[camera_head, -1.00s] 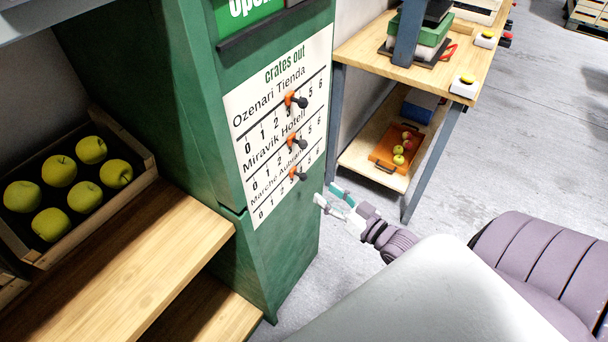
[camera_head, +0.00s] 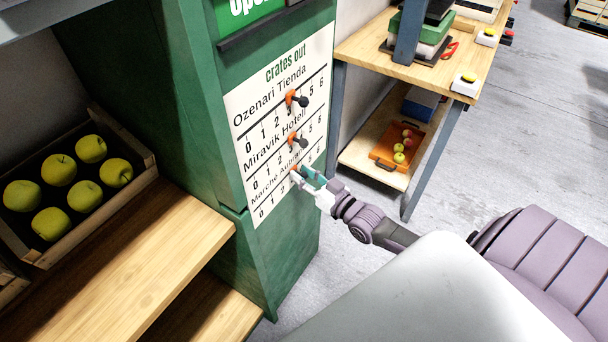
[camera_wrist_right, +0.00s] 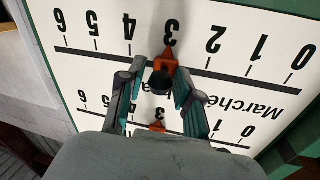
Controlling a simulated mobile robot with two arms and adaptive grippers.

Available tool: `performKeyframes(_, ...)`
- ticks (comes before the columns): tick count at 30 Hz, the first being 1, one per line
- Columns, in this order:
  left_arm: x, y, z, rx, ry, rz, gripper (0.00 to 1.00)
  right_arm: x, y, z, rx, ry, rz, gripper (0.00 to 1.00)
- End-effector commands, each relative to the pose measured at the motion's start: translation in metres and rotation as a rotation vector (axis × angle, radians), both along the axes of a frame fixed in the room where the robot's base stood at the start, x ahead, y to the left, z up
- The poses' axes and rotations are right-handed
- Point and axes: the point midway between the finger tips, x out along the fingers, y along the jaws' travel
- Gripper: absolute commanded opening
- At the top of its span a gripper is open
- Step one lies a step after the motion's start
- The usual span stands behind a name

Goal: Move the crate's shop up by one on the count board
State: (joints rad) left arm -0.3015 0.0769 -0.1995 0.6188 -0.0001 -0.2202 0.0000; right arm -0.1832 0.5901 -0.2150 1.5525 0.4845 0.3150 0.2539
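The white count board (camera_head: 262,107), headed "crates out", is on the green cabinet side, with rows Ozenari Tienda, Miravik Hotell and Marché. The Marché slider (camera_wrist_right: 166,66) is orange with a dark knob, its tip at the 3. My right gripper (camera_head: 300,175) is at this slider; in the right wrist view its teal-padded fingers (camera_wrist_right: 158,85) stand open on either side of the knob. Contact cannot be told. The Miravik slider (camera_head: 293,139) and Ozenari slider (camera_head: 291,98) are above. A crate (camera_head: 141,151) of green apples is at left; no shop label is readable. My left gripper is out of view.
A wooden shelf (camera_head: 150,250) juts out left of the board. A wooden table (camera_head: 375,50) with yellow buttons stands at right, an orange tray (camera_head: 385,160) with fruit on its lower shelf.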

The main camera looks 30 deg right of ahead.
Motion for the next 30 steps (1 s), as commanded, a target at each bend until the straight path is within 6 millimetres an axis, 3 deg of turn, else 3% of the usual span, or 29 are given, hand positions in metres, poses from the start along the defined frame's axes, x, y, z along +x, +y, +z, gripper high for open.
performKeyframes(1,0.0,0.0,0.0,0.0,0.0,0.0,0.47,0.0,0.0,0.0,0.0,0.0,0.0,0.21)
performKeyframes(5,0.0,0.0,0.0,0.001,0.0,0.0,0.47,0.0,0.0,0.0,0.0,0.0,0.0,0.0)
performKeyframes(14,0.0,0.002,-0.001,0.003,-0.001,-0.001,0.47,0.0,-0.001,0.0,-0.001,0.0,0.0,0.0)
performKeyframes(22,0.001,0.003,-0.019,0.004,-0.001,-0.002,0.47,0.015,-0.038,-0.003,-0.006,-0.001,0.0,0.0)
performKeyframes(30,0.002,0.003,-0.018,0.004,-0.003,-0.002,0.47,0.017,-0.042,0.0,0.0,0.001,-0.001,0.0)
